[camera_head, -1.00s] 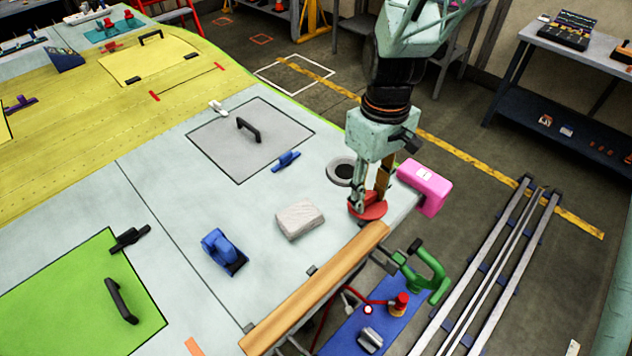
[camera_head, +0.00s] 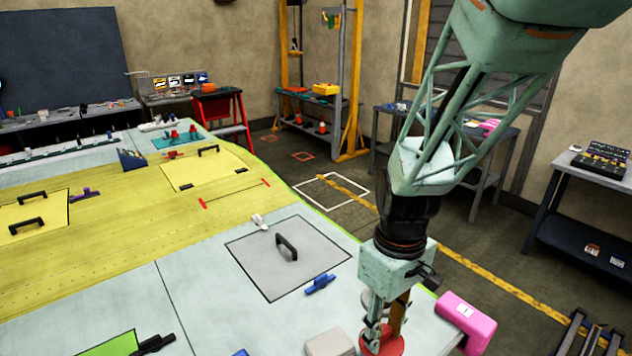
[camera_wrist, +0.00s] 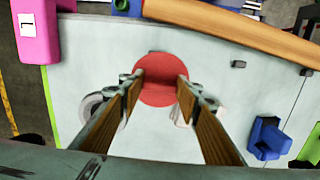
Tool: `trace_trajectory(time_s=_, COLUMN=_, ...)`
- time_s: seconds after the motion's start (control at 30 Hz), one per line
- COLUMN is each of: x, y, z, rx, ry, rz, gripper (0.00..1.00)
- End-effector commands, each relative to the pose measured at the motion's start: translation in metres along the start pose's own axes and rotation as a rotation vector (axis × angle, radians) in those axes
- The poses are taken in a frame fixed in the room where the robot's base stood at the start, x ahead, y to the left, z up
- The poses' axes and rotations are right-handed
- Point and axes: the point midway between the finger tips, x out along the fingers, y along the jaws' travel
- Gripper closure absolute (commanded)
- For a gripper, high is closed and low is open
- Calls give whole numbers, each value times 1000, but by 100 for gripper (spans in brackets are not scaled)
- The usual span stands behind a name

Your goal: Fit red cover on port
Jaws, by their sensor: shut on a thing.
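The red cover (camera_head: 388,346) is a round red piece at the bottom of the head view, cut off by the frame edge. It also shows in the wrist view as a red disc (camera_wrist: 162,66). My gripper (camera_head: 385,328) is shut on the cover, which sits between the two fingertips over the pale wing panel. A round port edge (camera_head: 366,299) shows just behind my fingers in the head view and is mostly hidden by them. I cannot tell the gap between cover and panel.
A pink block (camera_head: 470,318) stands at the panel edge, right of my gripper. A pale block (camera_head: 330,343) lies to the left. A blue clamp (camera_head: 320,284) and a grey hatch (camera_head: 280,262) lie behind. A wooden rail (camera_wrist: 240,25) runs along the edge.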

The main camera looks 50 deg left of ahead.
Motion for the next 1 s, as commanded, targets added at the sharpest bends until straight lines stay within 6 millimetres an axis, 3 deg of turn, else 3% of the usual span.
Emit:
trace_trajectory(time_s=0.03, x=-31, y=-13, z=-22, rx=-42, ry=43, rz=29, gripper=96)
trace_trajectory(time_s=0.7, x=-26, y=64, z=-81, rx=-39, ry=41, rz=30, gripper=96)
trace_trajectory(time_s=1.0, x=-23, y=87, z=-98, rx=-39, ry=40, rz=29, gripper=96)
